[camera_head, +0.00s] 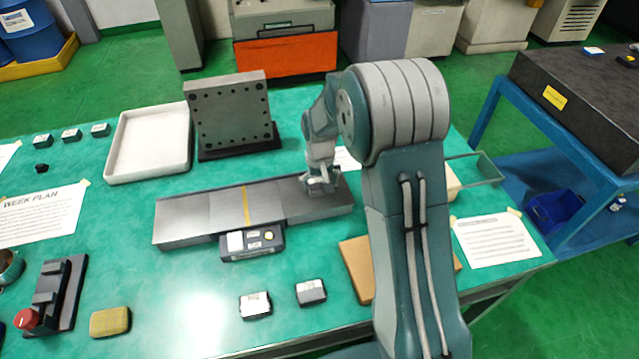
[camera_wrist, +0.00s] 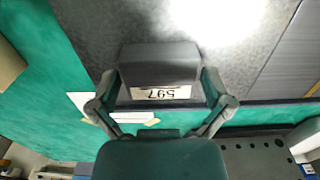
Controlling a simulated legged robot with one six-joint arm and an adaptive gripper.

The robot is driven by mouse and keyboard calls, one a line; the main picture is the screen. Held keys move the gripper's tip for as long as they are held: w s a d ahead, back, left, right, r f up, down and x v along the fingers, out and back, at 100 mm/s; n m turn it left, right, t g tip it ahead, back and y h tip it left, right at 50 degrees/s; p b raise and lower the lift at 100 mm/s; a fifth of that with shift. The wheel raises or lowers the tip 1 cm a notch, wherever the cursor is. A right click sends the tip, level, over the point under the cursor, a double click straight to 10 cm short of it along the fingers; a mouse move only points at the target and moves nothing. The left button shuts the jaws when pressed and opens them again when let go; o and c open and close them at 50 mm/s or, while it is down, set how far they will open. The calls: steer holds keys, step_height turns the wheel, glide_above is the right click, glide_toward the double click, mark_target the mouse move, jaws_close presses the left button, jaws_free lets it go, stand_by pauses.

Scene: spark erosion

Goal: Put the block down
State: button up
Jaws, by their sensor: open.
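My gripper (camera_head: 322,182) is low over that end of the plate in the head view. It is open, with one finger (camera_wrist: 108,92) and the other finger (camera_wrist: 213,92) on either side of the block. In the head view the gripper mostly hides the block, and its underside is hidden in both views.
A black control box (camera_head: 252,243) sits at the plate's front edge. Two small labelled blocks (camera_head: 255,305) (camera_head: 311,292) lie in front. A drilled angle plate (camera_head: 230,110) and a white tray (camera_head: 150,142) stand behind. The green table left of the plate has free room.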

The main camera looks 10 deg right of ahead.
mark_target(320, 184)
steer(key=shift+r, duration=0.15)
step_height(320, 184, up, 12)
steer(key=s+r+t, duration=0.3)
steer(key=s+r, duration=0.8)
steer(key=s, duration=0.2)
steer(key=s+t, duration=0.2)
steer(key=s, duration=1.3)
steer(key=shift+d+r+t, duration=0.2)
steer(key=shift+t, duration=0.1)
